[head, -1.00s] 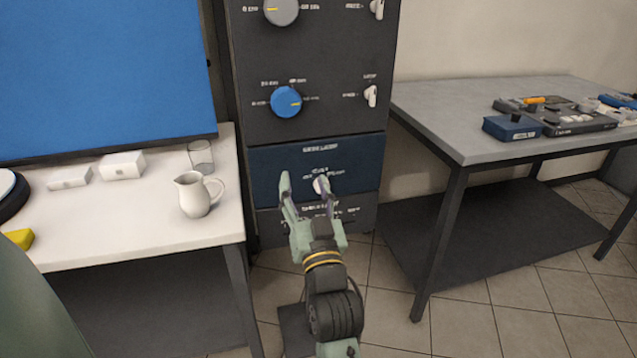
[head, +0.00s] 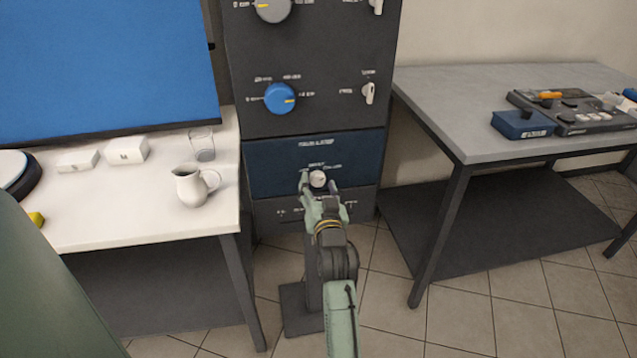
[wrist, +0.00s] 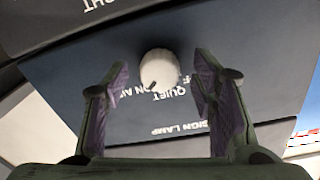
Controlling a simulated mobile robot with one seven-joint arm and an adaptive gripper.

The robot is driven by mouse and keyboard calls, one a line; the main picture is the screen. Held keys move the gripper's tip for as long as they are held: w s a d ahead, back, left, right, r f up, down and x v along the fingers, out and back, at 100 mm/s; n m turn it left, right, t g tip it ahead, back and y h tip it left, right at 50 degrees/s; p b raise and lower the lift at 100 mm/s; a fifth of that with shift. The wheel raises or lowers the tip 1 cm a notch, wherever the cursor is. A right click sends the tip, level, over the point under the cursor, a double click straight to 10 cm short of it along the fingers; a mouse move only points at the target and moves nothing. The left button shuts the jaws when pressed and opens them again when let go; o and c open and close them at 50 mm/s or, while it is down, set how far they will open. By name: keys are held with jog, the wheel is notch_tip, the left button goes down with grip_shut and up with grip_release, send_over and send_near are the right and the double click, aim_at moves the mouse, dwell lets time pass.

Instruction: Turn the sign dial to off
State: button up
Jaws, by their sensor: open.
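The sign dial (head: 318,179) is a small pale round knob on the dark blue panel (head: 272,172) low on the black cabinet. In the wrist view the dial (wrist: 159,69) shows upside down by the words "QUIET", "ON AIR" and "SIGN LAMP". A short dark mark shows at its edge near "QUIET"; its exact setting is hard to read. My gripper (head: 322,190) is open in front of the panel. In the wrist view its two fingers stand either side of the dial, with gaps between them and it. I cannot tell how far the fingertips are from the panel.
Above are a blue dial (head: 280,98), a grey dial (head: 273,8) and white switches (head: 368,93). A white table (head: 110,220) with a pitcher (head: 191,186) and a glass (head: 202,146) stands left. A grey table (head: 470,115) with equipment stands right.

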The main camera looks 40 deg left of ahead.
jog(key=shift+w+a, duration=0.1)
jog(key=c, duration=1.1)
jog(key=shift+c, duration=0.2)
